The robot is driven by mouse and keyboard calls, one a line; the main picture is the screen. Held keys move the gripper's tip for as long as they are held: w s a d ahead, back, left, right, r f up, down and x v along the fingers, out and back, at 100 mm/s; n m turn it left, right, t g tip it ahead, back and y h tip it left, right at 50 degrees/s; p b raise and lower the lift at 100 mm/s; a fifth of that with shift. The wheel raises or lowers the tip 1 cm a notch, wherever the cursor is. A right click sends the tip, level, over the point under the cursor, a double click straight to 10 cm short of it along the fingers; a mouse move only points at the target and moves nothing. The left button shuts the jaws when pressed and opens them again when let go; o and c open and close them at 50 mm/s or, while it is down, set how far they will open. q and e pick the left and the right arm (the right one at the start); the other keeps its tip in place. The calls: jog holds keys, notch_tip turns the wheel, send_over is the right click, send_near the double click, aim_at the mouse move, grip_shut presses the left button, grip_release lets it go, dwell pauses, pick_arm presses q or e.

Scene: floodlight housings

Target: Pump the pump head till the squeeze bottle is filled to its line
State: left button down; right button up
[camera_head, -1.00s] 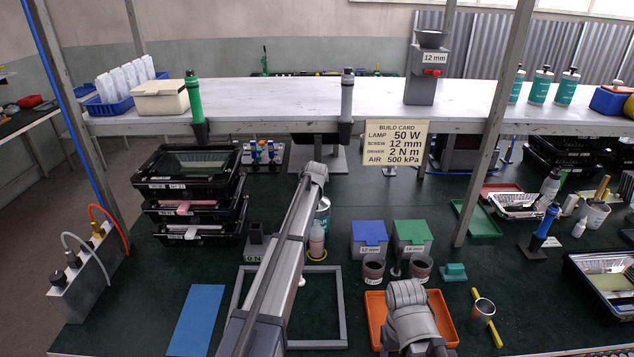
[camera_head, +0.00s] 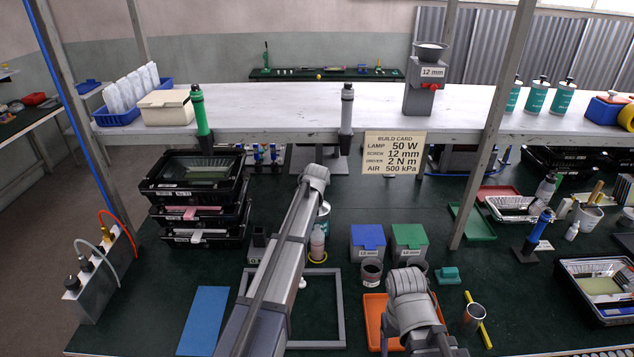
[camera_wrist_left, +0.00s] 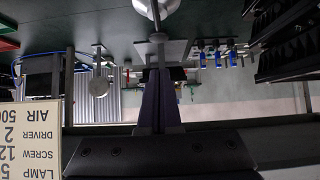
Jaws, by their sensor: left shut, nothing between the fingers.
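The squeeze bottle (camera_head: 317,243), small and pale pink, stands upright in a yellow ring, right of my left forearm in the head view. Its fill line and level are too small to tell. Just behind it a teal-and-white container (camera_head: 324,212) is partly hidden by my left arm. In the left wrist view, a white pump-like part (camera_wrist_left: 157,14) with a thin rod lies just beyond my left gripper (camera_wrist_left: 157,48). The fingers are shut and empty; I cannot tell whether they touch it. My right arm is at the lower right; its gripper is not visible.
A grey square frame (camera_head: 340,308) and blue mat (camera_head: 203,320) lie in front. Blue (camera_head: 368,238) and green (camera_head: 409,236) lidded boxes, with dark cups before them, stand to the right. A shelf (camera_head: 280,105) carrying a build card (camera_head: 393,152) spans the back.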

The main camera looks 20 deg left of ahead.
dwell(0.5)
pick_arm(q)
jog(key=shift+w+d+r+p, duration=0.1)
jog(key=shift+d+r+p, duration=0.2)
jog(key=shift+r+p, duration=0.35)
jog(key=shift+d+r+p, duration=0.25)
jog(key=shift+r+p, duration=0.25)
jog(key=shift+p, duration=0.1)
jog(key=shift+f, duration=0.1)
jog(key=b+x, duration=0.3)
jog(key=x, duration=0.1)
jog(key=s+f+b+x, duration=0.1)
jog(key=b+x, duration=0.2)
jog(key=x, duration=0.1)
jog(key=b+x, duration=0.3)
jog(key=x, duration=0.1)
jog(key=shift+s+a+f, duration=0.1)
jog(key=shift+s+f, duration=0.1)
jog(key=shift+f, duration=0.2)
jog(key=shift+f+b, duration=0.45)
jog(key=shift+b, duration=0.25)
